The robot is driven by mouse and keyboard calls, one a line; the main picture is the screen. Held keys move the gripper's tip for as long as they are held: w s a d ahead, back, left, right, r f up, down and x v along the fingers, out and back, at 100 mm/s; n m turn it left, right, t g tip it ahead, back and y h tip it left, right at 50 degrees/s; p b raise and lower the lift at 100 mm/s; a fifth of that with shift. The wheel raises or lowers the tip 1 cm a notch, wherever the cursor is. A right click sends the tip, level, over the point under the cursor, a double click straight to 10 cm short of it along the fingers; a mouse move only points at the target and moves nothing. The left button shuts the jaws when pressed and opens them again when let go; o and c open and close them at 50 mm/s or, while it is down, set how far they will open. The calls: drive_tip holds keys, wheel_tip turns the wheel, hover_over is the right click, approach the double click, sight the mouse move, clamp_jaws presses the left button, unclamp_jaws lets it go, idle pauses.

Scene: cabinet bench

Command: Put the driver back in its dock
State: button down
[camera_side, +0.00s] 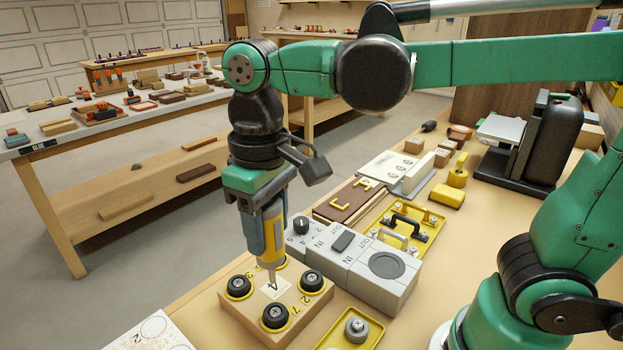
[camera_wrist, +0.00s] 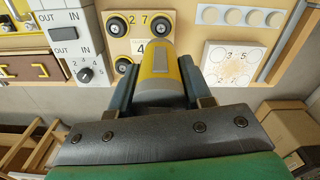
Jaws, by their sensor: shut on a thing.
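The driver (camera_side: 272,238) is yellow and grey with a thin metal tip. My gripper (camera_side: 262,208) is shut on its body and holds it nearly upright, tip down. The tip is over the middle of a wooden block (camera_side: 309,302), by a label reading 4; contact cannot be told. In the wrist view the driver (camera_wrist: 160,78) sits between my gripper's fingers (camera_wrist: 158,88) and covers part of the block (camera_wrist: 172,20). A grey box (camera_side: 397,294) with a dial, a switch and a round dark recess (camera_side: 387,265) stands beside the block; I cannot tell whether it is the dock.
The block carries several black knobs (camera_side: 312,281). A yellow tray (camera_side: 405,232) with handles lies behind the grey box. A small yellow-rimmed tray (camera_side: 330,340) is at the front. A white numbered board (camera_side: 155,332) is at front left. A black stand (camera_side: 550,140) is at the back right.

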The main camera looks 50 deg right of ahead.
drive_tip(key=s+d+f+m, duration=0.1)
drive_tip(key=s+d+m, duration=0.25)
drive_tip(key=d, duration=0.55)
drive_tip(key=s+d+f+m, duration=0.1)
drive_tip(key=s+d+m, duration=0.2)
drive_tip(key=s+d, duration=0.35)
drive_tip(key=shift+n, duration=0.25)
drive_tip(key=shift+w+d+f, duration=0.25)
drive_tip(key=shift+w+f, duration=0.1)
drive_tip(key=shift+f, duration=0.4)
drive_tip(key=shift+w+d+f, duration=0.3)
drive_tip(key=shift+f, duration=0.4)
drive_tip(key=shift+w+d+f, duration=0.25)
drive_tip(key=shift+w+f, duration=0.1)
drive_tip(key=shift+f, duration=0.4)
drive_tip(key=shift+f, duration=2.25)
idle(0.3)
drive_tip(key=shift+c, duration=0.3)
unclamp_jaws()
wheel_tip(320, 180, up, 7)
idle(0.9)
